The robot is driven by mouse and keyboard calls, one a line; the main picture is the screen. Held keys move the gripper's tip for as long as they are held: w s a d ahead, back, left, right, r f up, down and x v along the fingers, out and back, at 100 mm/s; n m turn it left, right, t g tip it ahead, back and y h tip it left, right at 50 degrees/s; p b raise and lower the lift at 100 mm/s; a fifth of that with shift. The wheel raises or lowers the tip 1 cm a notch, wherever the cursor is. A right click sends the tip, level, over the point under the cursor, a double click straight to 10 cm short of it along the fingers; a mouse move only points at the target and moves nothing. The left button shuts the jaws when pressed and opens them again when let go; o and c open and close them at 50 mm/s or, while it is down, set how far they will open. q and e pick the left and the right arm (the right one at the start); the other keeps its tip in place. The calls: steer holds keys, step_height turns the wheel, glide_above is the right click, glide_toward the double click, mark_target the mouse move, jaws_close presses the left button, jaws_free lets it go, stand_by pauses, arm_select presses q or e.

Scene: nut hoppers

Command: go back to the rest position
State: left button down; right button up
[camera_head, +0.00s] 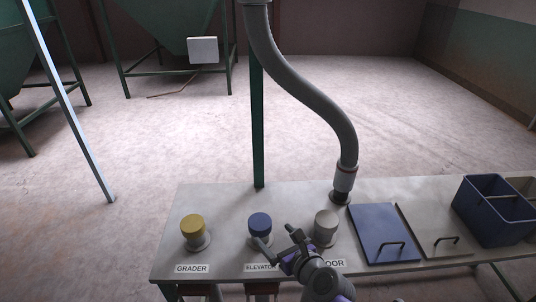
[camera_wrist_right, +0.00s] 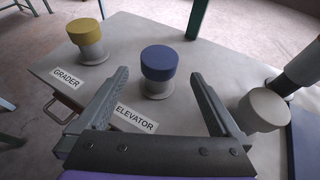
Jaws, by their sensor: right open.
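My right gripper (camera_head: 277,241) is in the head view at the front of the table, between the blue knob (camera_head: 260,225) and the pale knob (camera_head: 326,222). In the right wrist view its two fingers (camera_wrist_right: 160,98) are spread wide with nothing between them. The blue knob (camera_wrist_right: 158,70) stands beyond the fingertips, apart from them as far as I can tell. The pale knob also shows at the right of the wrist view (camera_wrist_right: 262,110). The yellow knob (camera_head: 193,228) stands at the left, over the GRADER label (camera_head: 192,268). My left gripper is not in view.
The grey table (camera_head: 300,195) carries a blue lid (camera_head: 384,232), a grey lid (camera_head: 432,230) and a blue bin (camera_head: 492,212) on the right. A grey hose (camera_head: 318,100) comes down to the table behind the pale knob. A green post (camera_head: 257,130) stands behind the table.

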steer(key=s+d+n+g+h+p, duration=0.2)
steer(key=s+n, duration=0.4)
steer(key=n, duration=0.4)
steer(key=s+d+r+n+g+h+p, duration=0.1)
steer(key=s+d+n+g+h+p, duration=0.1)
steer(key=s+d+n+p, duration=0.2)
steer(key=s+d+n+g+h+p, duration=0.2)
steer(key=s+d+n, duration=0.5)
steer(key=n, duration=0.9)
steer(key=s+p, duration=0.1)
steer(key=s, duration=0.2)
steer(key=shift+s+d+r+n+g, duration=0.15)
steer(key=shift+d+r+n+g, duration=0.05)
steer(key=shift+r+n+g, duration=0.2)
